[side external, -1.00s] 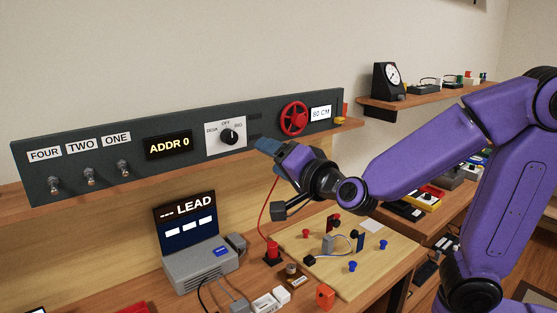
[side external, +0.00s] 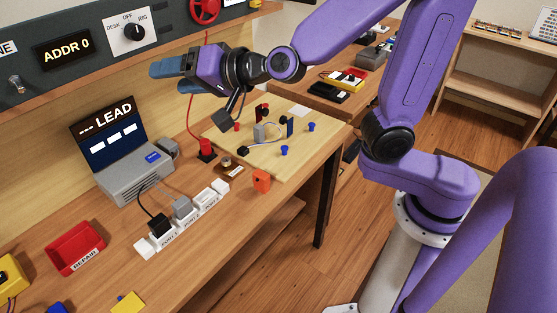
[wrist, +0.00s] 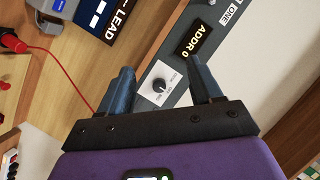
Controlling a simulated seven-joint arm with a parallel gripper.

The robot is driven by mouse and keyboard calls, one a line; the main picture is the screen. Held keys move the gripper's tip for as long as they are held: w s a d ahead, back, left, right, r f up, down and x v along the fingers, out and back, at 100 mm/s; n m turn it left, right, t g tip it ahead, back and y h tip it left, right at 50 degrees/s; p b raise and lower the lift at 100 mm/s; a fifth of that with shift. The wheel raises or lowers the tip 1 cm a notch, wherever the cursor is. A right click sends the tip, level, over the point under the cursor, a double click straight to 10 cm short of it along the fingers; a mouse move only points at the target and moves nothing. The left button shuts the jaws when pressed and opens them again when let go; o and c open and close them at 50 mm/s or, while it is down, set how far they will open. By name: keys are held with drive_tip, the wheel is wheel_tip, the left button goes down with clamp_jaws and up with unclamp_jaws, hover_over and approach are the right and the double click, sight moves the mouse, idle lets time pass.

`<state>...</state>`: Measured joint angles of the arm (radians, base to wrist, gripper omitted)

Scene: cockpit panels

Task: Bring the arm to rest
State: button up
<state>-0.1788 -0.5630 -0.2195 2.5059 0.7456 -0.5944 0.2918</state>
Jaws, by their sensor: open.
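My gripper (side external: 168,78) is open and empty, with blue fingers on a purple arm. In the side view it hangs in front of the grey panel (side external: 70,75), below and right of the black selector knob (side external: 131,32). In the wrist view my gripper (wrist: 162,65) has its fingers spread, and the knob (wrist: 159,86) shows between them. The fingers appear apart from the knob. The knob sits on a white plate marked DESK, OFF and RIG; I cannot tell its exact setting.
A laptop-like unit reading LEAD (side external: 135,170) stands below the gripper. A wooden board with small parts (side external: 265,160) lies right of it. A port strip (side external: 180,222) and red tray (side external: 75,248) are in front. A red handwheel (side external: 205,8) is on the panel.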

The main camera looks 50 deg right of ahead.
drive_tip(key=s+f+n+g+y, duration=0.2)
drive_tip(key=s+f+n+g, duration=0.75)
drive_tip(key=s, duration=0.45)
drive_tip(key=s+d+f+n+g+h, duration=0.2)
drive_tip(key=s+d+n+h, duration=0.1)
drive_tip(key=s+d, duration=0.4)
drive_tip(key=s+d+f+n+g+h, duration=0.2)
drive_tip(key=s+d+n, duration=0.4)
drive_tip(key=d, duration=0.3)
drive_tip(key=shift+s+h, duration=0.7)
drive_tip(key=shift+h, duration=0.2)
